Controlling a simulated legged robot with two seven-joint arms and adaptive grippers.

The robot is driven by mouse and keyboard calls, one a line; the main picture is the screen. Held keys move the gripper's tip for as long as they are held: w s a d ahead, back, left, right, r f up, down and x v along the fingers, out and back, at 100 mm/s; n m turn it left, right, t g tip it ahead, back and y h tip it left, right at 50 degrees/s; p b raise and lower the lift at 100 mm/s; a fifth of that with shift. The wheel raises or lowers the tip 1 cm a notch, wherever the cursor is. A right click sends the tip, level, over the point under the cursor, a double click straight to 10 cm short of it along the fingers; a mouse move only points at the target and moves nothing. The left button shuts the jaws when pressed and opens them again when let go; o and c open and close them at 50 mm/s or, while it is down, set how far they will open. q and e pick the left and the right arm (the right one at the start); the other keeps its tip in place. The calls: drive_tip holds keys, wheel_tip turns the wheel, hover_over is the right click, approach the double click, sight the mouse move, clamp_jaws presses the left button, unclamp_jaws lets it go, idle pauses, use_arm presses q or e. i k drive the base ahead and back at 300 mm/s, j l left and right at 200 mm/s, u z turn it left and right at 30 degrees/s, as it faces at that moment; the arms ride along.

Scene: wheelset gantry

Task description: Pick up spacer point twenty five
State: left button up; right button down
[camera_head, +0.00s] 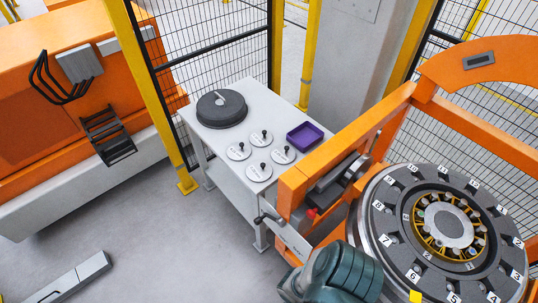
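Several round white spacers with dark knobs lie flat on a light grey table. One is at the left (236,153), one at the back (254,140), one at the right (276,155) and one at the front (252,173). Each carries small dark lettering that is too small to read, so I cannot tell which is spacer point twenty five. They lie apart from one another, and nothing holds them. Neither of my grippers shows in this view.
The table (243,85) also bears a dark round disc (222,113) and a purple tray (305,135). An orange gantry frame (335,147) and a numbered wheel (398,254) stand close on the right. A yellow-posted mesh fence (205,60) runs behind. Floor at left front is mostly clear.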

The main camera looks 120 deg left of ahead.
sight(282, 154)
drive_tip(key=u, duration=4)
